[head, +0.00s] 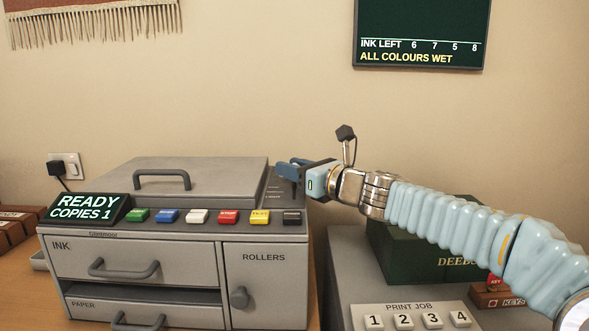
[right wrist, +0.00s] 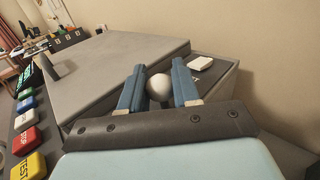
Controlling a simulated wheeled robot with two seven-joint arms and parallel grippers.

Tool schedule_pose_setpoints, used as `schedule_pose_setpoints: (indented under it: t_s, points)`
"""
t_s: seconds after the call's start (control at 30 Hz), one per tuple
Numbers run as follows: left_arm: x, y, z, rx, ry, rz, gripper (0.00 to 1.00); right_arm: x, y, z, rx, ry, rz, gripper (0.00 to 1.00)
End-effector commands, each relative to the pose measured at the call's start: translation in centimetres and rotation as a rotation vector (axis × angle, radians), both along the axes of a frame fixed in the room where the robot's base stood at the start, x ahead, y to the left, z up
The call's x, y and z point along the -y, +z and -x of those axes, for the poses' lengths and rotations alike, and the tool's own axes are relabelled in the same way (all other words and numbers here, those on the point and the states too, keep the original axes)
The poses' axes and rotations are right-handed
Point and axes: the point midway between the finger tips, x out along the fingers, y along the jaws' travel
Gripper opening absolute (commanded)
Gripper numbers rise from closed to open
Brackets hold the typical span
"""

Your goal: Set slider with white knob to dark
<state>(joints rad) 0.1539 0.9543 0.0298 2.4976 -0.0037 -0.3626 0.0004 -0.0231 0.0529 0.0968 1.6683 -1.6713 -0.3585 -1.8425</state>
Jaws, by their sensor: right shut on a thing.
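The grey copying machine (head: 205,175) stands on the desk, with a dark slider strip (head: 277,190) along the right of its top. My right gripper (head: 288,168) reaches in from the right over this strip. In the right wrist view its two blue fingers (right wrist: 158,68) stand on either side of the round white knob (right wrist: 158,86) and are shut on it. The knob is hidden behind the gripper in the head view. The small lettering on the strip is too faint to read surely. My left gripper is not in view.
A row of coloured buttons (head: 227,217) and a READY display (head: 88,208) line the machine's front edge. A raised lid with a handle (head: 162,180) lies left of the strip. A white piece (right wrist: 201,63) sits farther along the strip. A green box (head: 400,250) stands at right.

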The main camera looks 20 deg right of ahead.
Motion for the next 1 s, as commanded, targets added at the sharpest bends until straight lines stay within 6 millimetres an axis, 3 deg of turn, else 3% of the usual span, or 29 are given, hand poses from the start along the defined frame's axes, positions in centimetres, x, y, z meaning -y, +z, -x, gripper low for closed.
schedule_pose_setpoints:
  t_s: [0.03, 0.17, 0.57, 1.0]
  points:
    - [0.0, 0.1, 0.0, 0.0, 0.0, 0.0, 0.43, 0.4, 0.9, 0.0, 0.012, -0.01, -0.005, 0.33]
    - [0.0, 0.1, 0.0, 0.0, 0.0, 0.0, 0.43, 0.3, 0.9, 0.0, 0.012, -0.009, -0.005, 0.52]
    - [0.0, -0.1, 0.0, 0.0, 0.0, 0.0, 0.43, 0.8, 0.5, 0.9, 0.009, -0.008, -0.003, 0.52]
    - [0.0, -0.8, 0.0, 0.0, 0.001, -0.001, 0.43, 5.6, 0.5, 9.5, 0.011, -0.01, -0.004, 0.52]
